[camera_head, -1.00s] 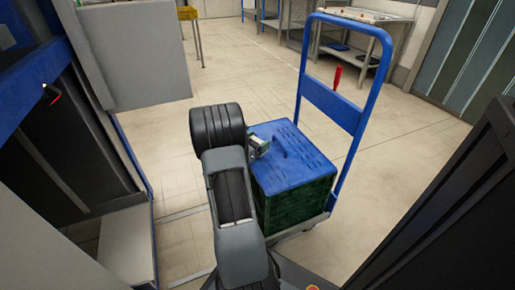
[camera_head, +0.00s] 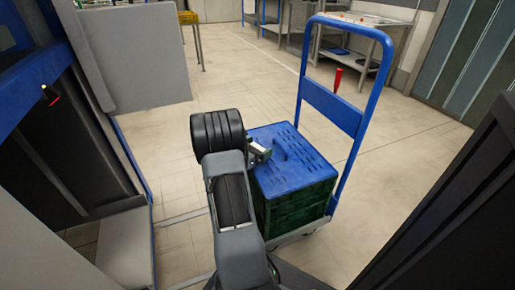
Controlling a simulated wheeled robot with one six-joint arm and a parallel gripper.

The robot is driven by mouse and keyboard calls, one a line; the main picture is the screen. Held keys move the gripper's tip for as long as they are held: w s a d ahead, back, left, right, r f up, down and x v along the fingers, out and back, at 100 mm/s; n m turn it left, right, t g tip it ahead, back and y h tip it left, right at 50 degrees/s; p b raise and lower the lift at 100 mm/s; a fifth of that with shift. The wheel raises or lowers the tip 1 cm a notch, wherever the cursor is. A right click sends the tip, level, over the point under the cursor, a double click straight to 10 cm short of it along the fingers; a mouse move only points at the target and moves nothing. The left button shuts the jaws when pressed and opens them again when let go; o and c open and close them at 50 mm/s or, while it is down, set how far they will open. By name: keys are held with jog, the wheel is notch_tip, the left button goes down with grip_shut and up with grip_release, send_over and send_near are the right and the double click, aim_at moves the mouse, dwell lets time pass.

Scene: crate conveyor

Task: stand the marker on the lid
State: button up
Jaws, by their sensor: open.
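The blue lid (camera_head: 308,172) lies on a dark green crate (camera_head: 300,209) on the trolley. My gripper (camera_head: 262,153) is over the left part of the lid and open. My arm hides the lid's left edge, and I cannot tell whether the fingers touch the lid. A red, tapered thing (camera_head: 338,78), possibly the marker, is upright at the top edge of the trolley's blue handle panel, wider at its top. It is apart from my gripper, up and to the right. I cannot tell whether it rests on the panel or behind it.
The trolley's blue handle frame (camera_head: 371,98) rises behind and right of the crate. A grey and blue machine (camera_head: 130,50) stands at left, with a small red and black item (camera_head: 52,96) on it. Grey tables (camera_head: 352,48) stand at the back. The floor between is clear.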

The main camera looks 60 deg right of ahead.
jog(key=shift+r, duration=0.2)
jog(key=p+v, duration=0.5)
jog(key=v, duration=0.7)
jog(key=w+a+r+n+t+y, duration=0.2)
jog(key=w+a+n+t+y, duration=0.15)
jog(key=w+t, duration=0.3)
jog(key=w+a+r+n+t+y, duration=0.2)
jog(key=w+a+t, duration=0.3)
jog(key=w, duration=0.2)
jog(key=w+a+r+n+t+y, duration=0.25)
jog(key=a+n+y, duration=0.45)
jog(key=a, duration=0.5)
jog(key=s+a+r+n+g+y, duration=0.1)
jog(key=s+a+n+y, duration=0.15)
jog(key=a, duration=0.25)
jog(key=s+a+r+n+g+y, duration=0.1)
jog(key=s+a+r+n+y, duration=0.15)
jog(key=a, duration=0.25)
jog(key=s+a+n+g, duration=0.2)
jog(key=s+g, duration=0.3)
jog(key=s, duration=0.8)
jog(key=shift+s+a+n, duration=0.25)
jog(key=shift+s+n, duration=0.05)
jog(key=shift+n, duration=0.35)
